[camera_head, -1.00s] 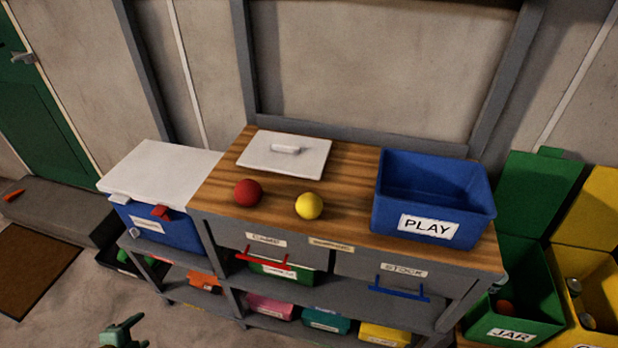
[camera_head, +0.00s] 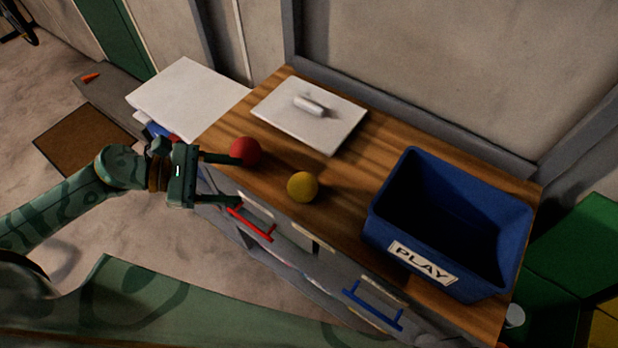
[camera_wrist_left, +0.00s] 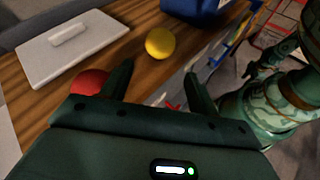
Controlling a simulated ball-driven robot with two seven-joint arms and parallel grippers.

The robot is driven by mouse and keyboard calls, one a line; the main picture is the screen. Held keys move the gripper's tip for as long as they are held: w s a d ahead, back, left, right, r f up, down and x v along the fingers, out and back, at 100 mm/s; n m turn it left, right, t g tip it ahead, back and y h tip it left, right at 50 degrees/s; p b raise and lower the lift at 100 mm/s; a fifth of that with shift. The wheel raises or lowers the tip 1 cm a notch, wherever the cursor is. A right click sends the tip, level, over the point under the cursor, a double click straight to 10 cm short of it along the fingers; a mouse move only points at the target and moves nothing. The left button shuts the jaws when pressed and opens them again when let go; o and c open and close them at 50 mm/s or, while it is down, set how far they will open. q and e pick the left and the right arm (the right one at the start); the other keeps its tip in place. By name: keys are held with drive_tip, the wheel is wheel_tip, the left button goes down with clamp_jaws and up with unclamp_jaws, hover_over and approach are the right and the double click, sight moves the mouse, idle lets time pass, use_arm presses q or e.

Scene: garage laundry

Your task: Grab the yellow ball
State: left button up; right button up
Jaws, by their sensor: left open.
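The yellow ball (camera_head: 303,187) rests on the wooden bench top near its front edge, between the red ball and the blue bin. It also shows in the left wrist view (camera_wrist_left: 160,43), beyond and between my fingertips. My left gripper (camera_head: 238,180) is open and empty at the bench's front edge, left of the yellow ball and apart from it. One finger overlaps the red ball (camera_head: 245,151) in the head view; I cannot tell if they touch. My right gripper is not seen in the head view.
The blue bin marked PLAY (camera_head: 392,229) stands right of the yellow ball. A white lid with a handle (camera_head: 335,129) lies behind the balls. Drawers with a red handle (camera_head: 250,224) and a blue handle (camera_head: 372,309) are below the bench top (camera_head: 330,219).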

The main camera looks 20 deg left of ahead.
use_arm(q)
drive_tip(key=m, duration=0.1)
approach(304, 187)
drive_tip(key=w+d+f, duration=0.1)
drive_tip(key=f, duration=0.1)
drive_tip(key=w+d+f, duration=0.1)
drive_tip(key=w+d, duration=0.1)
drive_tip(key=shift+d+f, duration=0.2)
drive_tip(key=shift+f, duration=0.2)
drive_tip(key=x, duration=0.6)
drive_tip(key=shift+a+f+p, duration=0.15)
drive_tip(key=shift+p, duration=0.15)
drive_tip(key=c, duration=0.6)
